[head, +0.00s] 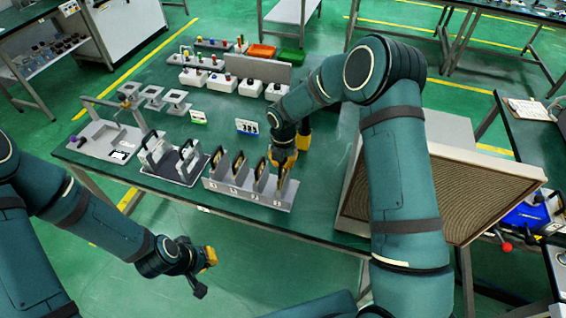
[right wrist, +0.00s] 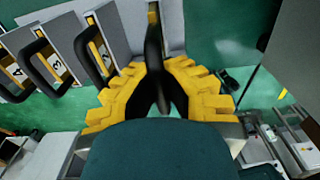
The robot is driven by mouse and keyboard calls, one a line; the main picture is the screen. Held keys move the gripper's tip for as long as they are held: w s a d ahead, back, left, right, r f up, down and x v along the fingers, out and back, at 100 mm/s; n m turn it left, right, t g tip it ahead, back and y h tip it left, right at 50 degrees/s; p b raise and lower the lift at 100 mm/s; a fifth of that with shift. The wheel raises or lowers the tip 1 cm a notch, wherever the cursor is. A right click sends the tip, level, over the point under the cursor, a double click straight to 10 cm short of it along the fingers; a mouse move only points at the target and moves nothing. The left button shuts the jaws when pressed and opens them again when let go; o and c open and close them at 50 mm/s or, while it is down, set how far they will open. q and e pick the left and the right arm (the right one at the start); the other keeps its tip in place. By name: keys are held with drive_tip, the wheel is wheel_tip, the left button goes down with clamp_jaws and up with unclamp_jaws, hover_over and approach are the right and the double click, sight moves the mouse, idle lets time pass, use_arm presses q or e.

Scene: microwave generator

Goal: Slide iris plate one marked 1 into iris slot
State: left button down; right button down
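A grey rack (head: 235,196) on the green table holds several upright iris plates with black loop handles. In the right wrist view the plates marked 4 (right wrist: 17,72) and 3 (right wrist: 57,66) are readable. The plate at the rack's right end is in my right gripper (head: 284,163); its number is hidden. The wrist view shows the yellow fingers of the right gripper (right wrist: 159,70) close on both sides of its black handle (right wrist: 154,48). The plate still stands at the rack. My left gripper (head: 203,270) hangs empty and open in front of the table. I cannot single out the iris slot.
Left of the rack stand a dark tray with upright frames (head: 172,170) and a grey fixture (head: 108,140). Small displays (head: 246,127), white boxes (head: 222,83) and red and green bins (head: 290,56) lie behind. A large ribbed panel (head: 455,200) stands at right.

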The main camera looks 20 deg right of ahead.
drive_tip(key=shift+r+p, duration=1.05)
drive_tip(key=shift+r, duration=2.5)
